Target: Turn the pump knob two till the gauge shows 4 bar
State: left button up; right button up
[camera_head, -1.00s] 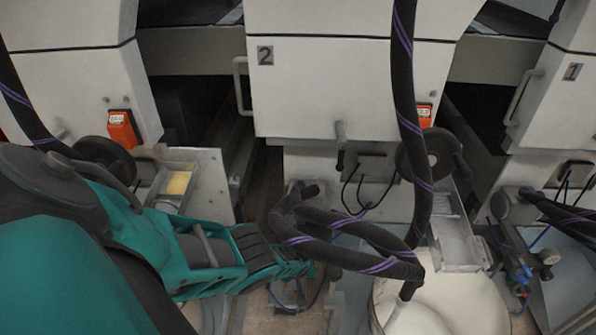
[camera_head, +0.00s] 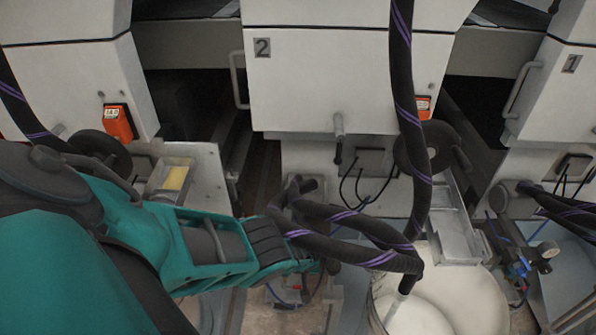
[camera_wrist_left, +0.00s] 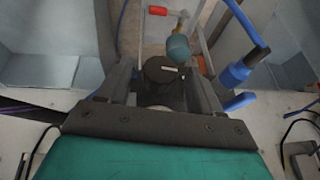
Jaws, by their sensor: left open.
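My left gripper (camera_wrist_left: 158,72) is open in the left wrist view, with one finger on each side of a dark round knob with a white mark (camera_wrist_left: 160,67). I cannot tell whether the fingers touch it. A teal rounded part (camera_wrist_left: 178,48) on a brass fitting sits just beyond the knob. In the head view my left arm reaches from the left to below machine two, marked by a number plate (camera_head: 262,47). Its gripper end is largely hidden behind looped black hoses. No readable gauge face for pump two shows. My right gripper is not in view.
Black hoses with purple stripes (camera_head: 345,240) loop over the work area, one into a white bucket (camera_head: 460,290). Another pump with a small gauge (camera_head: 544,252) stands at the right. A blue fitting (camera_wrist_left: 236,72) and metal frame are close to the gripper.

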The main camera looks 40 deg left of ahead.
pick_arm(q)
jog(key=shift+d+r+p, duration=0.15)
jog(key=shift+r+p, duration=0.4)
jog(key=shift+p, duration=0.1)
jog(key=p+v, duration=0.6)
jog(key=p, duration=0.1)
jog(key=shift+s+r, duration=0.2)
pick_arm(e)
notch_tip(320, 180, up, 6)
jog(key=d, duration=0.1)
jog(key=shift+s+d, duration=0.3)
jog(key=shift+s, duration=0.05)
pick_arm(q)
jog(key=shift+d, duration=0.15)
